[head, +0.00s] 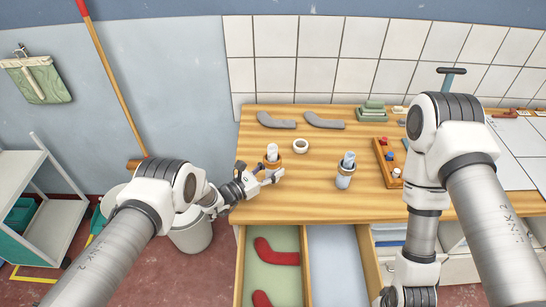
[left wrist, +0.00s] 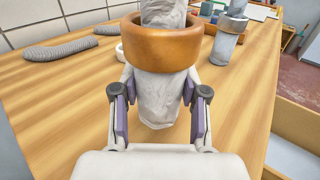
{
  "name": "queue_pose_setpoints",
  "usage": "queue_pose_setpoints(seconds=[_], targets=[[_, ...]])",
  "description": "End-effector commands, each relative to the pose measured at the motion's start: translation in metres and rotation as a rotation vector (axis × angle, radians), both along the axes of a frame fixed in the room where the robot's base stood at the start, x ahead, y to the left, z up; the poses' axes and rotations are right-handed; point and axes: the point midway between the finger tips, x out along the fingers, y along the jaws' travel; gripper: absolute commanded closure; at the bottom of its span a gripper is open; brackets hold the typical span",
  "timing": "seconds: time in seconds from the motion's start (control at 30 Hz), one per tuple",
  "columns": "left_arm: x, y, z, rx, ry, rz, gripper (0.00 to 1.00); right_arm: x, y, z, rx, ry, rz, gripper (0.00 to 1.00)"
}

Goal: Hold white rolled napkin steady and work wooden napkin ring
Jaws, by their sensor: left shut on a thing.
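The white rolled napkin (head: 272,151) stands upright near the counter's front left. It also shows in the left wrist view (left wrist: 158,100). The wooden napkin ring (left wrist: 160,45) is brown and sits around the napkin's upper part, with napkin showing above and below it. The ring also shows in the head view (head: 272,161). My left gripper (head: 270,175) is shut on the napkin below the ring, with purple pads on either side in the left wrist view. My right arm reaches down at the right; its gripper is out of view.
A second rolled napkin (head: 345,176) with a grey-blue ring stands to the right. A white ring (head: 300,145) and two grey curved pieces (head: 324,121) lie behind. A wooden tray (head: 386,163) is farther right. Below the counter, an open drawer (head: 274,275) holds red pieces.

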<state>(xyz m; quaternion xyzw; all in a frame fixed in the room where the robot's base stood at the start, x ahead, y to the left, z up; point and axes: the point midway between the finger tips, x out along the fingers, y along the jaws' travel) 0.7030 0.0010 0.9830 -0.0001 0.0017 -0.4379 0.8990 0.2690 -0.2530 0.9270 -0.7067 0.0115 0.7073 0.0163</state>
Motion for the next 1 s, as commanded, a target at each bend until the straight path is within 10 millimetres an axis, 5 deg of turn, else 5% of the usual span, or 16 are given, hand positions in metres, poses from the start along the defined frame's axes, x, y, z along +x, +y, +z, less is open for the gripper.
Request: queue_pose_setpoints(seconds=[1.0], targets=[[-0.003,0.0,-0.03,0.0,-0.003,0.0,0.91,0.0,0.0,0.0,0.0,0.0,0.0,0.6]])
